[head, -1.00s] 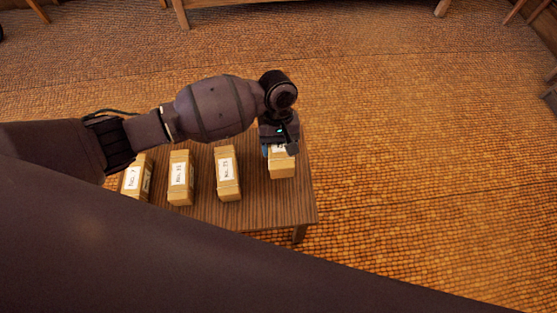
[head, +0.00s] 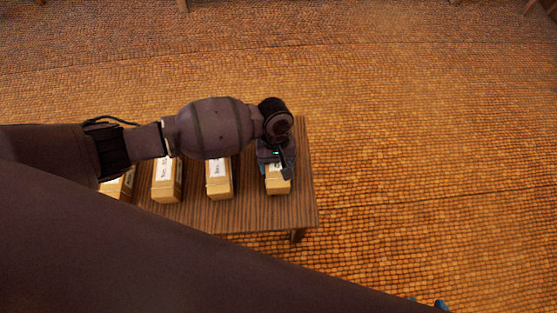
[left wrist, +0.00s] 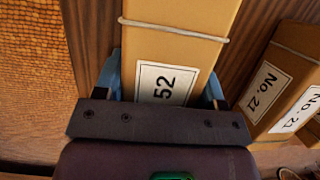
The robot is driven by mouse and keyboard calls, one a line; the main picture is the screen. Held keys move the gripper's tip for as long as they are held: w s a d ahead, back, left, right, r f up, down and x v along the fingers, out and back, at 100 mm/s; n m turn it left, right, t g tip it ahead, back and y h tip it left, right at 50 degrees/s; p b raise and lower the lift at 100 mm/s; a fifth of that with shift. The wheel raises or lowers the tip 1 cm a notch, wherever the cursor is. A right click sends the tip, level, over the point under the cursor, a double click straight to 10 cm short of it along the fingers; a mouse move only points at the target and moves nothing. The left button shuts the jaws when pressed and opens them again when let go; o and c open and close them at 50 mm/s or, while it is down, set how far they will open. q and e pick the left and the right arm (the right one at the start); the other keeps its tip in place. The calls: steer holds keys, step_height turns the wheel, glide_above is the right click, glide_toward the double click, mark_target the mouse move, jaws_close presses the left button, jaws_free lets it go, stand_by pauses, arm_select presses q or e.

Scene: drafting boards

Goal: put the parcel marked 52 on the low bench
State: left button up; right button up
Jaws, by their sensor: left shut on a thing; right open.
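The parcel marked 52 (left wrist: 165,55) is a tan box with a light band around it and a white label, which I read in the left wrist view. It also shows at the right end of the row in the head view (head: 278,187). My left gripper (head: 275,170) is shut on it from above, with blue fingers (left wrist: 165,88) on both sides. The parcel seems to rest on the dark wooden table (head: 250,212); I cannot tell if it is raised. My right gripper (head: 427,303) shows only its blue tips at the bottom edge, apart and empty. I cannot identify the low bench.
A parcel marked No. 21 (left wrist: 285,80) stands beside the held one; in the head view it is the neighbour to the left (head: 219,187). Two more parcels (head: 167,185) (head: 118,185) stand further left, partly hidden by my arm. Open brown floor (head: 430,150) lies right of the table.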

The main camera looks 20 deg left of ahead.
arm_select(q)
steer(key=shift+w, duration=0.1)
steer(key=shift+f, duration=0.1)
arm_select(e)
steer(key=shift+w+a+r, duration=0.15)
steer(key=shift+w+r, duration=0.3)
steer(key=shift+w, duration=0.2)
arm_select(q)
steer(key=shift+f, duration=0.1)
arm_select(e)
steer(key=shift+s, duration=0.1)
arm_select(q)
steer(key=o, duration=1.2)
arm_select(e)
steer(key=shift+s+f, duration=0.35)
steer(key=shift+f, duration=0.1)
